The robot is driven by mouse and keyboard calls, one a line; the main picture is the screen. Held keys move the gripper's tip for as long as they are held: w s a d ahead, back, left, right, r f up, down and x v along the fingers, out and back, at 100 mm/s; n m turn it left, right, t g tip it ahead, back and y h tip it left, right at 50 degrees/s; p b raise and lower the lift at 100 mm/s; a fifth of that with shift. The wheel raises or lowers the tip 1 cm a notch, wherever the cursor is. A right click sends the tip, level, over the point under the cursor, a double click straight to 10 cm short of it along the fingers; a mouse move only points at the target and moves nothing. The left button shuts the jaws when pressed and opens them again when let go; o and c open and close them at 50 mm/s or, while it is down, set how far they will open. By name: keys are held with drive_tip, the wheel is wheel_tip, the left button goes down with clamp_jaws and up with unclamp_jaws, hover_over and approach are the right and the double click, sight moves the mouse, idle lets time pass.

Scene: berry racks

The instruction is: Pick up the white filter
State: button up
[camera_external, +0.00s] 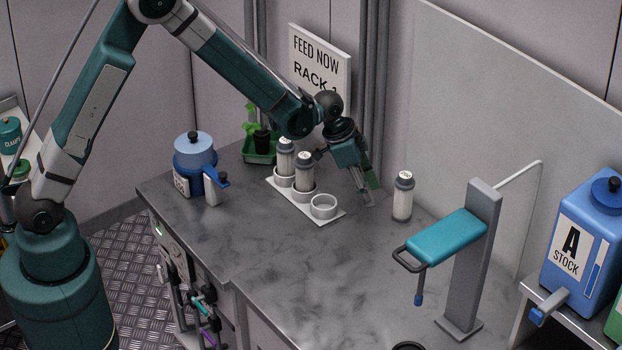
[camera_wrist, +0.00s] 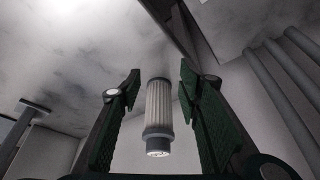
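A white filter (camera_external: 402,199) with grey end caps stands upright on the counter, to the right of the rack. Two similar white filters (camera_external: 285,158) (camera_external: 304,173) stand in a white rack (camera_external: 333,216), whose front cup is empty. My gripper (camera_external: 370,198) is low over the counter, just left of the lone filter, fingers pointing down. In the wrist view, my gripper (camera_wrist: 158,80) is open, with the lone filter (camera_wrist: 159,108) showing between the two green fingers. A gap shows on each side, and nothing is held.
A blue lidded pot (camera_external: 195,160) stands at the counter's left. A green planter (camera_external: 259,148) is behind the rack. A grey post with a teal arm (camera_external: 450,238) stands at front right. A blue stock tank (camera_external: 588,230) is far right. The counter's middle (camera_external: 300,270) is clear.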

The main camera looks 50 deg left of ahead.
sight(411, 195)
drive_tip(key=shift+w+f, duration=0.1)
drive_tip(key=shift+f, duration=0.05)
drive_tip(key=shift+w+d+p, duration=0.15)
drive_tip(key=shift+w+d, duration=1.05)
drive_tip(key=shift+w, duration=0.2)
drive_tip(key=shift+w+d+p, duration=0.15)
drive_tip(key=shift+w+d, duration=1)
drive_tip(key=shift+w, duration=0.2)
drive_tip(key=w+d, duration=0.1)
drive_tip(key=w, duration=0.1)
drive_tip(key=w+d, duration=0.1)
drive_tip(key=d, duration=0.1)
drive_tip(key=shift+w+p, duration=0.3)
drive_tip(key=shift+w, duration=0.1)
drive_tip(key=shift+w+d+f, duration=0.15)
drive_tip(key=shift+d+f, duration=0.05)
drive_tip(key=shift+f, duration=0.35)
drive_tip(key=shift+c, duration=0.5)
drive_tip(key=c, duration=0.5)
